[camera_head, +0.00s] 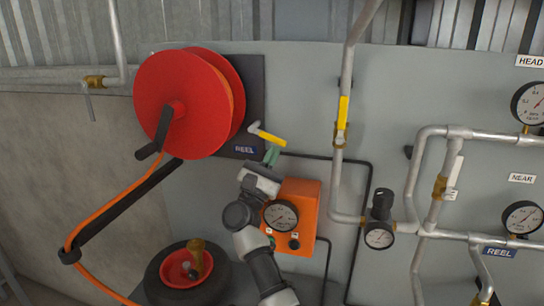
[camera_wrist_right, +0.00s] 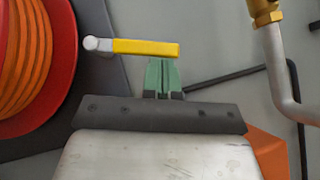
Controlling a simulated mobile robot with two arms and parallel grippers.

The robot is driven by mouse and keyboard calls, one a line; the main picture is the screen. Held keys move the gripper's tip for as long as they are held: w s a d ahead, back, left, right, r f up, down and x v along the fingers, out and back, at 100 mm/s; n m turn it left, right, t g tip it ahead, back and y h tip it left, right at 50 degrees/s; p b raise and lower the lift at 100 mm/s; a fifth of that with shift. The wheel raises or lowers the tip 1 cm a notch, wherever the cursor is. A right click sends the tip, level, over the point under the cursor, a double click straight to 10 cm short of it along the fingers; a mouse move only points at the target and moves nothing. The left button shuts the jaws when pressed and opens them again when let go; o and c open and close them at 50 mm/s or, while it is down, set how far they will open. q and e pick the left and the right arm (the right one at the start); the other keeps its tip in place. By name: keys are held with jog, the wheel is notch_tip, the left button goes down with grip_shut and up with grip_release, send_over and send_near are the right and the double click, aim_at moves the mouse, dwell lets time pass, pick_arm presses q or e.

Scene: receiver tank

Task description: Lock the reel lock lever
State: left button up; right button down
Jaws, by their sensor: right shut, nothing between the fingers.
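My right gripper (camera_head: 271,155) has green fingers, shut and empty, just below the lever. In the wrist view its fingertips (camera_wrist_right: 162,62) come right up to the lever's lower edge. I cannot tell whether they touch it. My left gripper is not in view.
An orange box (camera_head: 300,200) with a gauge sits beside my right arm. A pipe with a yellow-handled valve (camera_head: 342,115) runs to the right of the lever. A black tyre-like ring (camera_head: 160,290) holds a red dish at lower left. An orange hose (camera_head: 110,210) hangs from the reel.

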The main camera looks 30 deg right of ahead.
jog(key=shift+s+d+r+n+t+y, duration=0.1)
jog(key=shift+r+n+t+y, duration=0.1)
jog(key=shift+n+t, duration=0.3)
jog(key=shift+s+d+r+n+t+y, duration=0.1)
jog(key=shift+n+t+y, duration=0.1)
jog(key=shift+n+t, duration=0.25)
jog(key=n+t+y, duration=0.1)
jog(key=n, duration=0.1)
jog(key=r+n+t+y, duration=0.1)
jog(key=n+t, duration=0.1)
jog(key=r+n+t+y+p, duration=0.1)
jog(key=n+t, duration=0.1)
jog(key=n, duration=0.1)
jog(key=shift+s+d+y, duration=0.3)
jog(key=shift+s+d, duration=0.05)
jog(key=shift+d, duration=0.05)
jog(key=r+n+t+y+p, duration=0.1)
jog(key=n+y, duration=0.1)
jog(key=n, duration=0.1)
jog(key=r+n+t+y+p, duration=0.1)
jog(key=n+t+y, duration=0.1)
jog(key=n+y, duration=0.1)
jog(key=r+n+t+y+p, duration=0.1)
jog(key=n+t+y+p, duration=0.1)
jog(key=n, duration=0.1)
jog(key=shift+s+d+r+n+y, duration=0.1)
jog(key=shift+s+d+n+y, duration=0.15)
jog(key=shift+y, duration=0.15)
jog(key=shift+r, duration=0.2)
